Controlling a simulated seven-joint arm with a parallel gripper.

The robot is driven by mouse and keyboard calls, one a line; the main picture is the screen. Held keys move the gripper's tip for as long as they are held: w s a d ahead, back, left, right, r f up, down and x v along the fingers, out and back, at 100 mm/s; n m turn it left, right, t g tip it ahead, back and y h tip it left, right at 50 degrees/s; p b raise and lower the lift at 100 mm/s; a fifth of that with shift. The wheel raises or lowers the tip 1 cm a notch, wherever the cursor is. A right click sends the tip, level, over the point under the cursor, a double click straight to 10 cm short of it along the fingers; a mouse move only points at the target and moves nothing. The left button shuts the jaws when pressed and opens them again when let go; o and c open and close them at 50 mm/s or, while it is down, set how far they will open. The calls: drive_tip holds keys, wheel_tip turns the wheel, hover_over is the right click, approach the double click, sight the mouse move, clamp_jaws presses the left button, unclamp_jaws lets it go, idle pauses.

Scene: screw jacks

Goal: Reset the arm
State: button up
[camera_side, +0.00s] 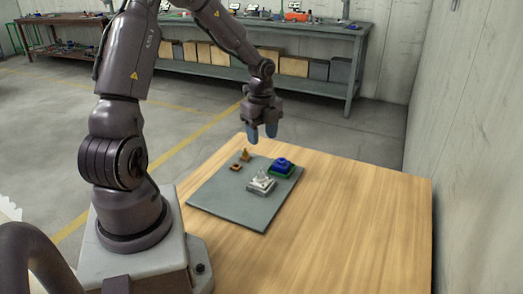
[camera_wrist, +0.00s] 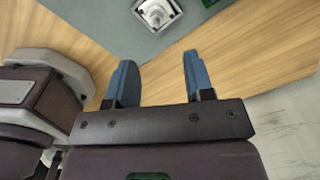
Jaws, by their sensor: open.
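My gripper (camera_side: 262,132) hangs above the far part of the work table, with its blue fingertips pointing down. Its two blue fingers (camera_wrist: 155,82) stand apart in the wrist view, with nothing between them. On the grey mat (camera_side: 226,204) are a white-grey jack part (camera_side: 261,184) and a blue part on a green base (camera_side: 282,167). The white-grey part also shows at the top of the wrist view (camera_wrist: 157,12). Two small orange-brown pieces, one standing (camera_side: 245,155) and one flat (camera_side: 236,167), sit at the mat's far left. My gripper touches none of them.
The wooden table (camera_side: 350,215) is bare to the right of and in front of the mat. A grey wall (camera_side: 475,120) runs along the right side. A workbench (camera_side: 300,38) with boxes beneath it stands at the back, apart from the table.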

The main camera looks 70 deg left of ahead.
drive_tip(key=s+d+r+n+t, duration=0.2)
drive_tip(key=s+d+r+n, duration=0.3)
drive_tip(key=d+r+n, duration=0.2)
drive_tip(key=s+d+r+n+t, duration=0.3)
drive_tip(key=s+d+r+n, duration=0.3)
drive_tip(key=d+r, duration=0.6)
drive_tip(key=d+n, duration=0.2)
drive_tip(key=d, duration=0.1)
drive_tip(key=shift+d, duration=0.2)
drive_tip(key=shift+s, duration=0.1)
